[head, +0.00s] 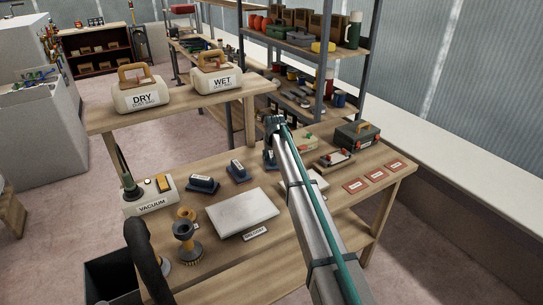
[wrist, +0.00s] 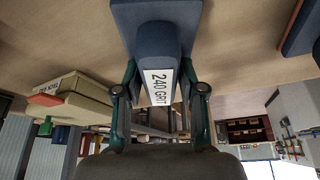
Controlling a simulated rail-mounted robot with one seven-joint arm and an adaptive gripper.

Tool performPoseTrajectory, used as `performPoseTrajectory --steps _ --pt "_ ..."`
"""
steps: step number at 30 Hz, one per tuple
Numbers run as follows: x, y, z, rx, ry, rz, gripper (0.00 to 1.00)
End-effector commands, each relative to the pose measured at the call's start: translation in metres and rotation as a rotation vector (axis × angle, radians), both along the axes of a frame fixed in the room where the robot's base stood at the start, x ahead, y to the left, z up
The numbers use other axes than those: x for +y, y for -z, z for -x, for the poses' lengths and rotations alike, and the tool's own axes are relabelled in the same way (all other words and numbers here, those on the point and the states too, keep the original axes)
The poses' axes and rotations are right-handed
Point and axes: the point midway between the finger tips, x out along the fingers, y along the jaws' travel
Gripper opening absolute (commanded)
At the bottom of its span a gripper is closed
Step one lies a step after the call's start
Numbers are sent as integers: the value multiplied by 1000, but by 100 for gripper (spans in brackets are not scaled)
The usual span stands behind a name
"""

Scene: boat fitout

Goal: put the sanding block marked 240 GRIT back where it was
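The blue sanding block marked 240 GRIT (wrist: 160,87) is upright in line with my gripper in the wrist view, its label facing the camera. My gripper (wrist: 160,75) has one teal finger on each side of the block's raised grip, with no clear gap. In the head view my gripper (head: 274,135) is over the bench, above the farthest blue block (head: 269,159) of the row, whose marking is hidden by my arm. I cannot tell whether the block's underside touches the bench.
Two other blue blocks (head: 202,184) (head: 238,172) stand to the left on the bench (head: 310,245). A white pad (head: 242,213), a sander (head: 186,240) and a vacuum unit (head: 152,200) are nearby. DRY (head: 140,95) and WET (head: 216,80) containers stand on a raised shelf. Red cards (head: 376,175) lie right.

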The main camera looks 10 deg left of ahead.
Motion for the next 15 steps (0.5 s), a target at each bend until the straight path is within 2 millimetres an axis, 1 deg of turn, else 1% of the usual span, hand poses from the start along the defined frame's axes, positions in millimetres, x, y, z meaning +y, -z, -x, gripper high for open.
performPoseTrajectory --steps 1,2,10,15 --pt "0 0 0 0 0 0 53" --pt "0 0 0 0 0 0 58" --pt "0 0 0 1 0 0 58" --pt "-1 -6 2 0 0 0 58"
